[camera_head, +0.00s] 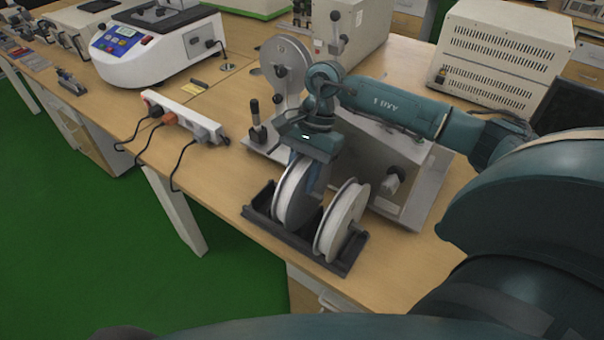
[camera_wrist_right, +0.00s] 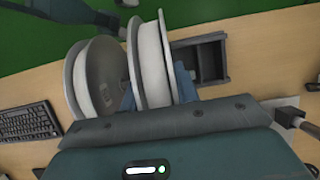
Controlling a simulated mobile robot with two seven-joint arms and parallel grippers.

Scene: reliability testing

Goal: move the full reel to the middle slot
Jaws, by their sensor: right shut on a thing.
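My right gripper (camera_head: 308,170) comes down from above and is shut on a white-rimmed reel with a grey face (camera_head: 292,200). In the right wrist view its blue fingers (camera_wrist_right: 156,88) straddle this held reel (camera_wrist_right: 150,60). The held reel is upright at the middle of the black slotted rack (camera_head: 253,217). I cannot tell whether it rests on the rack's floor. A second reel (camera_head: 342,222) stands, slightly tilted, at the rack's right end; it also shows in the wrist view (camera_wrist_right: 88,80). The rack's other end (camera_wrist_right: 212,60) is empty. My left gripper is out of view.
A grey machine (camera_head: 400,175) with a knob stands right behind the rack. A metal disc on a stand (camera_head: 286,65) is behind it. A white power strip (camera_head: 185,117) with plugs lies to the left. The rack is close to the table's front edge.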

